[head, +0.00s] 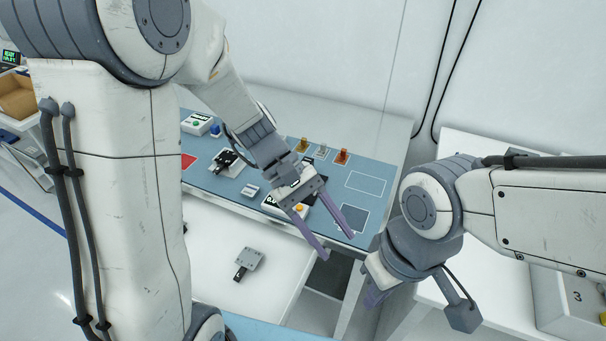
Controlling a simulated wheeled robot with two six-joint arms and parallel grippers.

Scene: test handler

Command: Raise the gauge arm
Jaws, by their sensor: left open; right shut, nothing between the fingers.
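No part can be clearly made out as the gauge arm. A small black-and-white device (228,162) stands on the blue work mat (214,184), left of my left gripper. A white unit with an orange button (299,208) lies under my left gripper and is partly hidden by it. My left gripper (335,246) is open and empty, its purple fingers pointing down and right over the mat's front edge. My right gripper (371,294) is shut and empty, lower and to the right, beyond the mat's front edge.
A box with a green button (197,123) stands at the mat's far left. Small amber (302,144), clear (321,152) and orange (341,156) pieces stand along its back. An outlined rectangle (365,185) is empty.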

